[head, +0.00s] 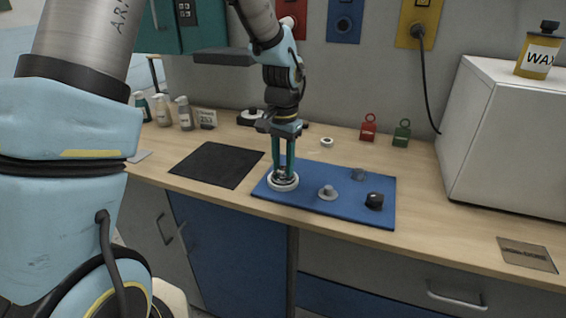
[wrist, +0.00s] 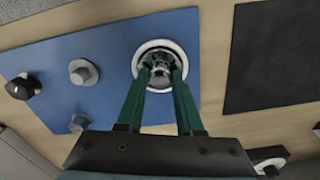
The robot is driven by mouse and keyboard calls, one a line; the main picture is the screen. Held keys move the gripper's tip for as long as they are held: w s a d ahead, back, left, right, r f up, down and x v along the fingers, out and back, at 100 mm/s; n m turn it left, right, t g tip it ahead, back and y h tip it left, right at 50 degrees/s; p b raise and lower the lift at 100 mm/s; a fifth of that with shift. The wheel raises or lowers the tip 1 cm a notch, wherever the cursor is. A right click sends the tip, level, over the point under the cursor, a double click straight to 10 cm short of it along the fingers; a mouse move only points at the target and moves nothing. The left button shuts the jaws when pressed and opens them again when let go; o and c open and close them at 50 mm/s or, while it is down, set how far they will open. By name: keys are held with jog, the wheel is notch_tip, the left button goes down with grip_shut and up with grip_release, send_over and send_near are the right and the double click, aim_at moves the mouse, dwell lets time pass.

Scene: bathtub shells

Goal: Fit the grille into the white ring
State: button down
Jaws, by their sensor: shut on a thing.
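The white ring (head: 283,183) lies on the left part of the blue mat; it also shows in the wrist view (wrist: 160,45). My gripper (head: 284,172) points down over the ring, with its green fingers reaching to the ring's opening. In the wrist view my gripper (wrist: 160,68) is shut on the grille (wrist: 160,72), a round metallic piece between the fingertips. The grille is over or within the ring's opening; its exact depth and seating cannot be told, as the fingers hide part of it.
On the blue mat (head: 340,209) stand a grey flanged piece (head: 328,193), a dark knob (head: 374,201) and a small grey-blue part (head: 359,174). A black mat (head: 215,165) lies to the left. A white box (head: 505,135) stands at right.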

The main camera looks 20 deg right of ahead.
aim_at(283, 168)
jog(key=shift+f, duration=0.35)
jog(key=shift+c, duration=2.4)
grip_release()
notch_tip(283, 168, up, 11)
jog(key=b, duration=0.2)
jog(key=shift+f, duration=0.1)
jog(key=s+a+f+n, duration=0.1)
jog(key=a+f+n, duration=0.1)
jog(key=a, duration=0.8)
jog(key=s+a+f+n+t, duration=0.1)
jog(key=a+f+n, duration=0.2)
jog(key=a, duration=0.7)
jog(key=s+a+f+n, duration=0.2)
jog(key=a+n, duration=0.3)
jog(key=a, duration=0.5)
jog(key=shift+f+t, duration=0.3)
jog(key=shift+f, duration=0.25)
